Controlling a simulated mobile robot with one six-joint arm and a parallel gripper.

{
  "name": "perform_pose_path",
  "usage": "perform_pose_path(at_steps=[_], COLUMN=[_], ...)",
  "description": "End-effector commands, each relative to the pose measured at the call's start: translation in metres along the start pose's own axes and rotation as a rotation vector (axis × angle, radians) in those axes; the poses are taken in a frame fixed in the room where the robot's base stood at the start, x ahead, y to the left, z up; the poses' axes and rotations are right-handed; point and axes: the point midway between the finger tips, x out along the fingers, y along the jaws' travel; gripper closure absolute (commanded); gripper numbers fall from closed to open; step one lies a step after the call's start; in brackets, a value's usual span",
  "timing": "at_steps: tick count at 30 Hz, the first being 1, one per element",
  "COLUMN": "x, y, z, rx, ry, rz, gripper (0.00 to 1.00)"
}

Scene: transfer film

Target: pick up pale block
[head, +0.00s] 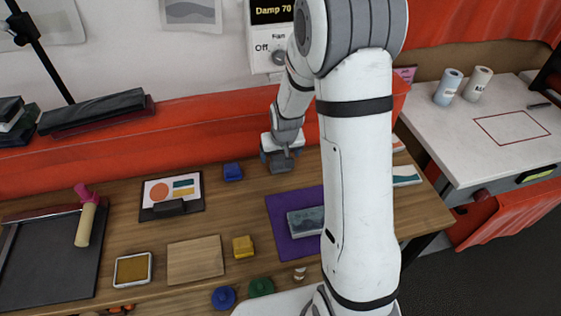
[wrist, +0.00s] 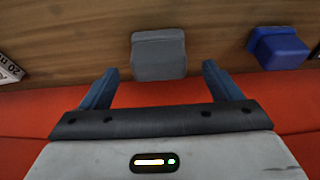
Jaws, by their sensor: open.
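The pale block (wrist: 158,56) is grey and stands on the wooden table. In the wrist view it is ahead of my gripper (wrist: 160,68), centred between the two blue fingers, with its near edge about level with the fingertips. The fingers are open, with a gap on each side of the block. In the head view my gripper (head: 281,154) is low over the back of the table, and the block (head: 281,164) shows partly under it. No contact between fingers and block is visible.
A blue block (head: 233,172) stands to the left, also seen in the wrist view (wrist: 277,47). A red ledge (head: 130,150) runs behind the table.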

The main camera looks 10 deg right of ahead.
Motion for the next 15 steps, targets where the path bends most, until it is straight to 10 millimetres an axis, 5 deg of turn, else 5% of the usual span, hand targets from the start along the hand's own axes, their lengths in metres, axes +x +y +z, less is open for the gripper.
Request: perform_pose_path(at_steps=[9,15], x=[0.036,0.042], y=[0.001,0.001], z=[0.001,0.001], rx=[0.0,0.0], ry=[-0.003,-0.001], rz=[0.0,0.0], gripper=[0.15,0.15])
